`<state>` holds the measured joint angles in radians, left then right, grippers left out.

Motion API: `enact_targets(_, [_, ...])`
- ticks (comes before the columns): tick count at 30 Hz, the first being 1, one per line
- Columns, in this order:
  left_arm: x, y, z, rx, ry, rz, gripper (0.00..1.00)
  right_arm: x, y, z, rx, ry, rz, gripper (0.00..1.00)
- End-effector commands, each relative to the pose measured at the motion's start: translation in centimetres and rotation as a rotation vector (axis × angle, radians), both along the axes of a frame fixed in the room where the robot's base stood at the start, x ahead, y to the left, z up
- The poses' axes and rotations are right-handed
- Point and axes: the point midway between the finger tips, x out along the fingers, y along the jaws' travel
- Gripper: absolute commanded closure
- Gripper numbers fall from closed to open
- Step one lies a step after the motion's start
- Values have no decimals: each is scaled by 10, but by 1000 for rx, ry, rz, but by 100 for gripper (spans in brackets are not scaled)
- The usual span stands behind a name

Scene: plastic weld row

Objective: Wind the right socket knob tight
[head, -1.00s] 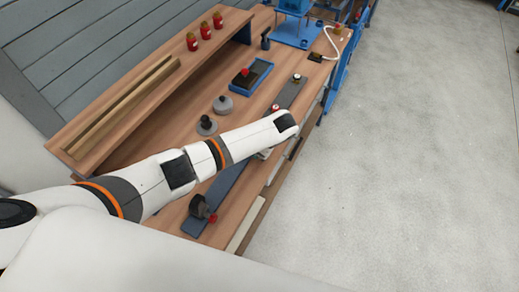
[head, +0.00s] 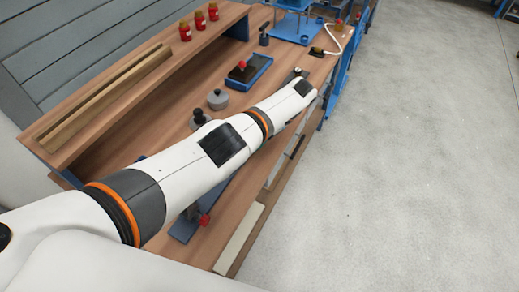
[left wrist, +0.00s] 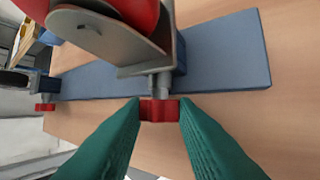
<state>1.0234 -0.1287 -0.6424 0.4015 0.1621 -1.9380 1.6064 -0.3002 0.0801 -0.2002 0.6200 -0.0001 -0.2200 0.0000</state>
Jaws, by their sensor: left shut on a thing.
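In the left wrist view, the red right socket knob (left wrist: 160,110) sits on a short grey stem under a metal bracket (left wrist: 110,40), at the right end of the blue-grey bar (left wrist: 225,50). My left gripper (left wrist: 160,104) is shut on this knob, with its green fingers on either side. Another red knob (left wrist: 45,107) is at the far left of the bar. In the head view, a red knob (head: 204,219) shows by a dark block at the bar's near end. My left arm hides the gripped knob there. My right gripper is not in view.
A blue tray (head: 262,82) holds a dark piece with a red top. A grey round weight (head: 217,99) and a dark knobbed one (head: 199,118) stand on the bench. Red bottles (head: 199,20) stand on the shelf. Floor on the right is clear.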

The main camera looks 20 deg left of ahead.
Motion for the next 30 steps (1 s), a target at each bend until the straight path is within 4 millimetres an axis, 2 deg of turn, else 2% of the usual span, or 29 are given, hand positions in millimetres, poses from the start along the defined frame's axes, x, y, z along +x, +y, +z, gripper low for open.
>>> enact_targets(3, [1,-1,-1,3,17,-2,97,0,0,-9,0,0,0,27])
enact_targets(16, [1,-1,1,5,24,-2,97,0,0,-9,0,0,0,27])
enact_targets(17, [1,-1,1,5,24,-2,73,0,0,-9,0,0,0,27])
enact_targets(21, [1,-1,1,5,24,-1,52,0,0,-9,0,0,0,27])
enact_targets(30, [1,1,2,6,25,-1,52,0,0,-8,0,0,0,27])
